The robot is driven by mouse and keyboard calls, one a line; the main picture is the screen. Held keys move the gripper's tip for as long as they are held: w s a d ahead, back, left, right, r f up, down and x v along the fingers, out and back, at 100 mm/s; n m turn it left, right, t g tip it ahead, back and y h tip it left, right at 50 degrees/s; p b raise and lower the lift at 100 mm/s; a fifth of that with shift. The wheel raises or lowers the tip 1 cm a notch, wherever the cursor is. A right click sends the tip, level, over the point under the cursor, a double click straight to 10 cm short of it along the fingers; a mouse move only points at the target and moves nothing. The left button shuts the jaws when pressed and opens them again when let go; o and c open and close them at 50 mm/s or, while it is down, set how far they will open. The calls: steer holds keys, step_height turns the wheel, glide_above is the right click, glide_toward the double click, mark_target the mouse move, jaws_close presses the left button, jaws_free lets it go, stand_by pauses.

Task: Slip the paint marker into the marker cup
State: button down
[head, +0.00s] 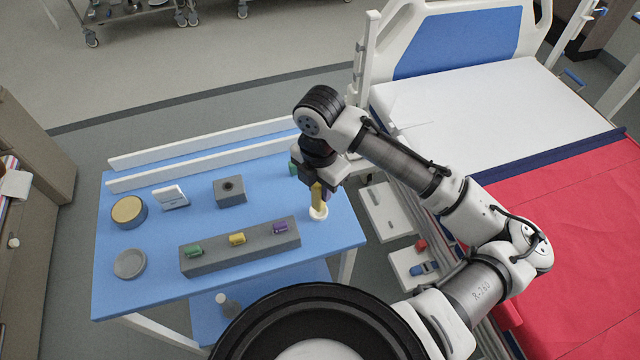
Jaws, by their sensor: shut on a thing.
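My gripper (316,187) points down over the right part of the blue table and is shut on a yellow upright piece, which looks like the paint marker (318,198). Its lower end meets a small white round piece (318,213) at the tabletop; I cannot tell if that is part of the marker or a separate stand. A grey square block with a dark round hole (230,196), which looks like the marker cup, stands to the left of my gripper, apart from it. The hole looks empty. The fingers hide the marker's upper part.
A long grey rack (215,262) holds green, yellow and purple pieces near the front. A tan-topped round tin (128,210), a grey round dish (130,263) and a white card stand (171,198) are at left. A green object (293,169) is partly hidden behind my gripper.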

steer(key=shift+f, duration=0.1)
steer(key=shift+f+b, duration=0.55)
steer(key=c, duration=1.1)
jaws_free()
steer(key=shift+r, duration=0.1)
steer(key=shift+c, duration=0.2)
steer(key=shift+r, duration=0.1)
step_height(320, 180, up, 18)
steer(key=p, duration=0.4)
steer(key=shift+f, duration=0.2)
